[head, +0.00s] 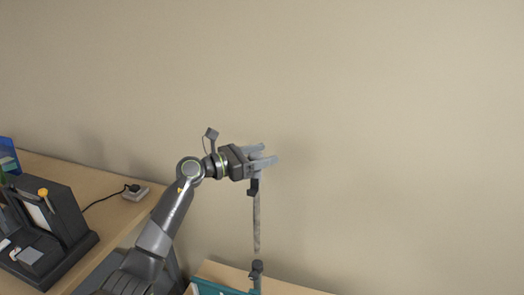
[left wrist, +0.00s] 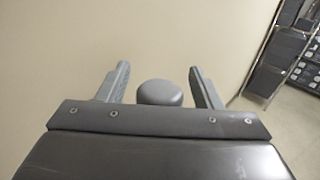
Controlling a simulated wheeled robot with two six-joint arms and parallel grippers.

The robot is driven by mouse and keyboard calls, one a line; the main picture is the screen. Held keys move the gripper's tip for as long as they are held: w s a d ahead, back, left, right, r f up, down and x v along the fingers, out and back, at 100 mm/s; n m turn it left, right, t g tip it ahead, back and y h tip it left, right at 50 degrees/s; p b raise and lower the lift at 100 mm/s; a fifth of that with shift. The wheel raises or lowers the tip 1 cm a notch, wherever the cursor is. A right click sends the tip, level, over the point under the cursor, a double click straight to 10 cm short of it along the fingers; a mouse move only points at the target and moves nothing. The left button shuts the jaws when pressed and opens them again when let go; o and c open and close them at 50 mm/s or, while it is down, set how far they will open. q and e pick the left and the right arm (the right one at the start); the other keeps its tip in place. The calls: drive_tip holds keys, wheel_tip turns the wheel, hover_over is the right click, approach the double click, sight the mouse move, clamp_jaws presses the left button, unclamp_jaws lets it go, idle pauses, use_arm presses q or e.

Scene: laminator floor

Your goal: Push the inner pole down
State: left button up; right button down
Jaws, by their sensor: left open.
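A thin grey upright pole (head: 257,225) stands near the wall in the head view. It has a dark collar (head: 253,188) near its top and a dark clamp (head: 257,268) at its lower end. My left gripper (head: 267,156) is at the top of the pole, with its fingers pointing right. In the left wrist view, a rounded grey cap (left wrist: 160,92) sits between the two open fingers, with a gap on each side. The gripper hides part of the pole's top in the head view. My right gripper is not in view.
A wooden table (head: 50,170) at left holds a dark machine (head: 62,215) and a small socket box (head: 135,192) with a cable. A teal-edged unit (head: 215,288) stands at the pole's foot. A dark rack (left wrist: 282,50) shows at right in the wrist view.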

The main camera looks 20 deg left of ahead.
use_arm(q)
drive_tip(key=shift+w+d, duration=0.1)
drive_tip(key=shift+d, duration=0.05)
drive_tip(key=shift+c, duration=0.2)
